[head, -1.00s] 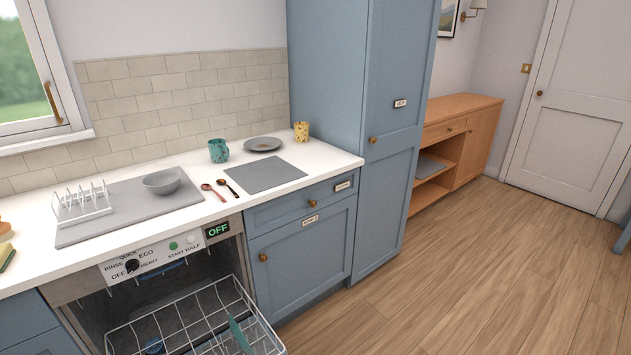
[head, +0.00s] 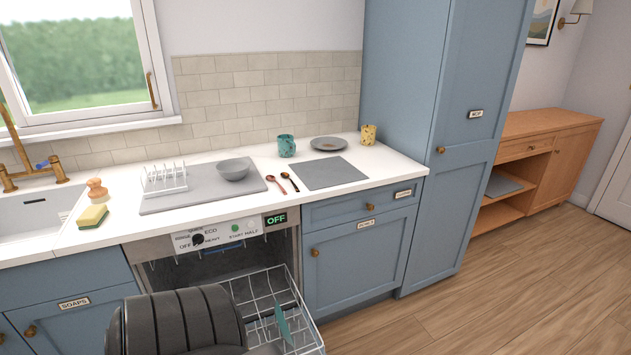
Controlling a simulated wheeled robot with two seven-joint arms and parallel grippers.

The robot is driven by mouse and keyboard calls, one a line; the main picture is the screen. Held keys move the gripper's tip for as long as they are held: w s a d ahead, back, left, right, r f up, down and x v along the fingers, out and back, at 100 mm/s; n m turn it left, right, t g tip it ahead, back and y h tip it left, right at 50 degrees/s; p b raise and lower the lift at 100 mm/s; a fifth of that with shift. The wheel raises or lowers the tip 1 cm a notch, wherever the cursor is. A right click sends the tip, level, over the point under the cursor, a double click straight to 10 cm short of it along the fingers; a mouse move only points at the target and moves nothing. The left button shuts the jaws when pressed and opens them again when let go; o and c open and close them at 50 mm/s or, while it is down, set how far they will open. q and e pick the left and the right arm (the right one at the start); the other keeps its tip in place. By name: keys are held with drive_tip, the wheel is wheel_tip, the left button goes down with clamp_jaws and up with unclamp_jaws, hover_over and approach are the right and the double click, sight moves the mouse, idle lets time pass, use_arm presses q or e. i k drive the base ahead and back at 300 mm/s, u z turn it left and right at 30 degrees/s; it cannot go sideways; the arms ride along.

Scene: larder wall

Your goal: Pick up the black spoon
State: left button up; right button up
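The black spoon (head: 290,181) lies on the white counter (head: 388,167), just left of a grey mat. A red spoon (head: 277,185) lies close beside it on the left, with a small gap between them. Neither of my grippers shows in the head view. A dark ribbed part, which seems to be one of my arms, shows at the bottom left; its gripper end is not visible.
A grey drying mat (head: 205,196) carries a grey bowl (head: 233,169) and a white rack (head: 165,178). The grey mat (head: 335,173) is bare. Behind stand a teal mug (head: 287,146), plate (head: 328,143) and yellow cup (head: 368,134). The open dishwasher's wire basket (head: 270,305) juts out below.

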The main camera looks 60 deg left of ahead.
sight(285, 175)
drive_tip(key=i, duration=3.9)
drive_tip(key=u, duration=3.7)
drive_tip(key=i, duration=1.7)
